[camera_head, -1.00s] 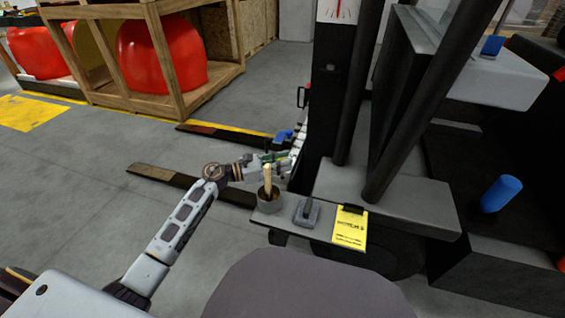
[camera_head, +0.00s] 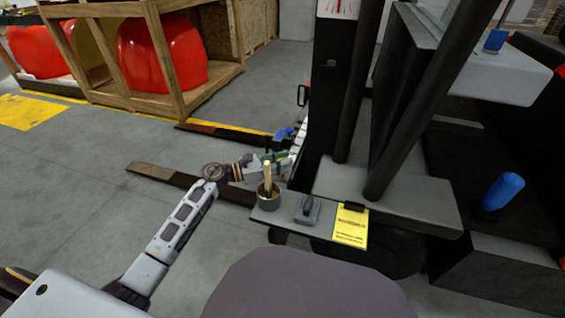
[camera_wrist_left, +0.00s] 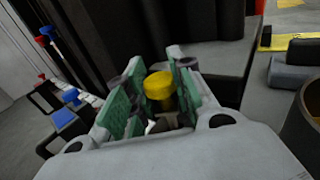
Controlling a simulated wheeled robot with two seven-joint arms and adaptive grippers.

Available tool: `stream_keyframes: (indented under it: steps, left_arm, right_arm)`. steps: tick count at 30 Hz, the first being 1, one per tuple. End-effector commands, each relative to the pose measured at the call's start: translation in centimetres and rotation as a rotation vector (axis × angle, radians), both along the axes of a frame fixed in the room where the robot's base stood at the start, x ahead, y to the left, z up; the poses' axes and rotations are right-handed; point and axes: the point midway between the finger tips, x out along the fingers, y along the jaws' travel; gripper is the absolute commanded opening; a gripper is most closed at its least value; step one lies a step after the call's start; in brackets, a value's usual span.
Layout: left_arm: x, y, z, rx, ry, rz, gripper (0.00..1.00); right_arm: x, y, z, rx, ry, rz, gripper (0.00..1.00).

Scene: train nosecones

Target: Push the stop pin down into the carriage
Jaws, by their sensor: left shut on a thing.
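My left gripper (camera_head: 276,158) reaches to the side of the dark mast and its light toothed strip (camera_head: 298,140). In the left wrist view its green-padded fingers (camera_wrist_left: 152,98) stand on either side of a yellow-capped pin (camera_wrist_left: 159,86), which I take for the stop pin. The gripper is shut on it. The pin's lower part is hidden between the fingers, so I cannot tell how deep it sits in the carriage. In the head view the pin is too small to make out. My right gripper is not in view.
A grey shelf holds a cup with a wooden handle (camera_head: 267,178), a small lever block (camera_head: 307,208) and a yellow note (camera_head: 351,226), close beside my left gripper. A dark fork (camera_head: 185,182) lies low on the left. Red nosecones (camera_head: 160,52) sit in wooden crates behind.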

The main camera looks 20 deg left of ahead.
Motion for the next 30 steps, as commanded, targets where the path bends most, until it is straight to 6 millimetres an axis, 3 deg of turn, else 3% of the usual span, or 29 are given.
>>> stream_keyframes:
  steps: [30]
  left_arm:
    - [0.0,0.0,-1.3,0.000,0.000,0.000,0.00]
  right_arm:
    - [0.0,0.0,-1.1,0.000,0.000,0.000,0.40]
